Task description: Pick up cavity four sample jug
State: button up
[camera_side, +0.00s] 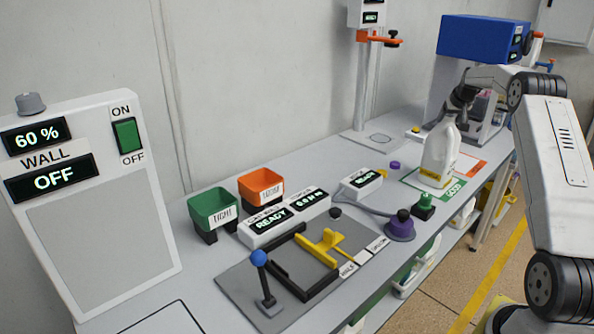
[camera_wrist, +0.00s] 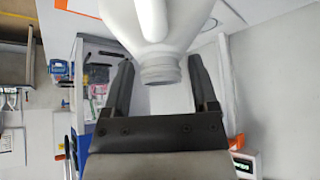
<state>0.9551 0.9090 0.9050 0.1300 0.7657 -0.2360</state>
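A white jug (camera_side: 436,160) with a handle and a yellow label low on its side stands upright on the bench, by a green "GOOD" marking. The cavity number on its label is too small to read. My gripper (camera_side: 461,98) is at the top of the jug in the side view. In the wrist view, my gripper (camera_wrist: 160,64) is open, with one dark finger on each side of the jug's neck (camera_wrist: 160,73). Gaps show between the neck and both fingers. The jug's handle and shoulder fill the top middle of that view.
A blue-topped machine (camera_side: 483,40) stands close behind the jug. A post with an orange clamp (camera_side: 378,38) rises to its left. Green (camera_side: 212,208) and orange (camera_side: 261,186) bins sit further left.

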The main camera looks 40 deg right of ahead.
jog(key=c, duration=0.8)
jog(key=shift+r, duration=0.15)
jog(key=shift+r, duration=1.3)
jog(key=shift+a+r, duration=0.1)
jog(key=shift+r, duration=0.2)
jog(key=s+a+r, duration=0.9)
jog(key=a, duration=0.1)
jog(key=shift+s+r, duration=0.25)
jog(key=shift+r, duration=0.05)
